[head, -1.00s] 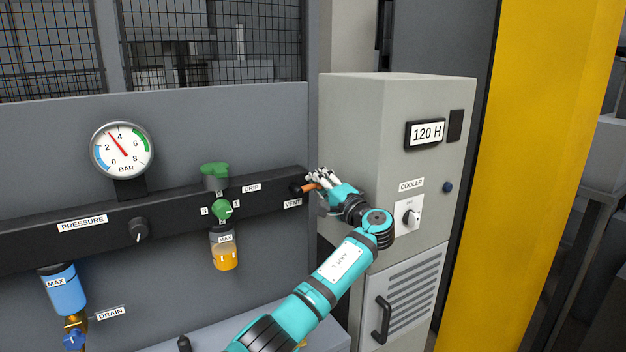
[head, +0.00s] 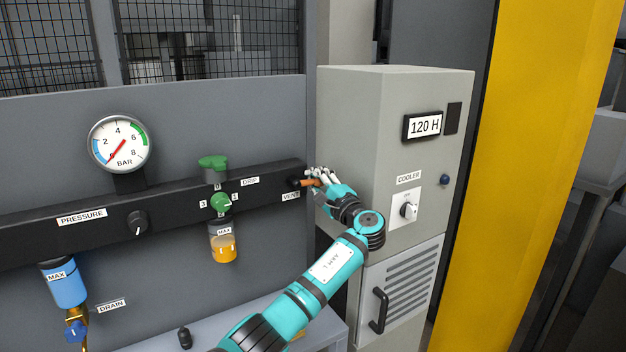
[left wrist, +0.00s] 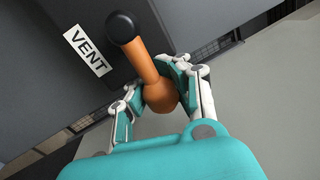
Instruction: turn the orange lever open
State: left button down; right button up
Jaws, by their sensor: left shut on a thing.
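The orange lever (head: 310,183) sits at the right end of the black manifold bar, above the VENT label (head: 291,196). It points right, out from a black round end. In the left wrist view the lever (left wrist: 143,64) runs from a black round cap to a thick orange bulb. My left gripper (head: 317,178) is shut on the lever. In the left wrist view its fingers (left wrist: 160,88) lie on both sides of the bulb, hiding part of it. My right gripper is not in view.
A pressure gauge (head: 119,144) has its red needle pointing down-left, near the bottom of its scale. A grey cooler cabinet (head: 355,120) stands close to the right of my left gripper. The bar (head: 60,237) also carries a black knob (head: 137,222) and a green valve (head: 221,203).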

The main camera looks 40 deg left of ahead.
pick_arm(q)
jog(key=shift+w+d+f, duration=0.1)
jog(key=shift+d+f, duration=0.4)
jog(key=shift+f, duration=0.3)
jog(key=c, duration=1.7)
grip_release()
jog(key=shift+d+r, duration=0.1)
jog(key=o, duration=0.4)
jog(key=shift+s+d+r, duration=0.3)
jog(key=shift+d+r, duration=0.05)
jog(key=shift+d, duration=0.25)
jog(key=shift+o, duration=1.4)
jog(key=shift+w+r, duration=0.1)
jog(key=shift+w+a, duration=0.1)
jog(key=shift+a, duration=0.3)
jog(key=v, duration=1.2)
jog(key=shift+d, duration=0.1)
